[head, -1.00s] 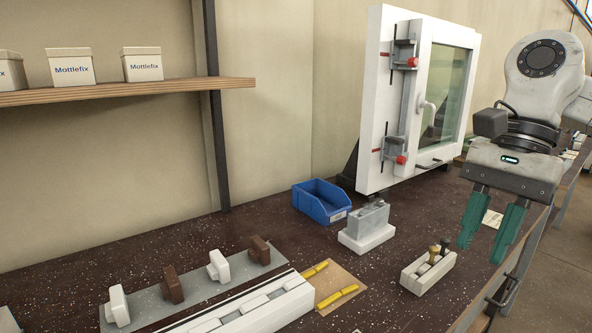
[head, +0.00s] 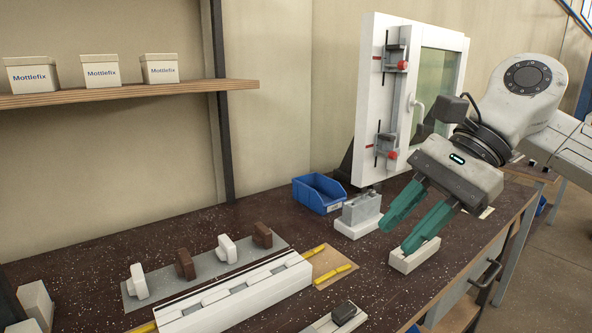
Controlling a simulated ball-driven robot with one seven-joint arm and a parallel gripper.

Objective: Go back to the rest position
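My gripper (head: 403,233) is at the right of the head view, above the bench's right part. Its two green fingers point down and to the left. They stand apart with nothing between them, so it is open and empty. The fingers partly cover a small white block (head: 412,261) on the bench behind them, and what stands on that block is hidden.
A dark speckled bench (head: 240,236) runs across the view. On it stand a white window frame (head: 366,120) with two red-knobbed clamps, a blue bin (head: 319,194), a grey clamp block (head: 358,216), a white profile (head: 235,299) and several brown and white pieces. A wooden shelf (head: 130,93) holds three boxes.

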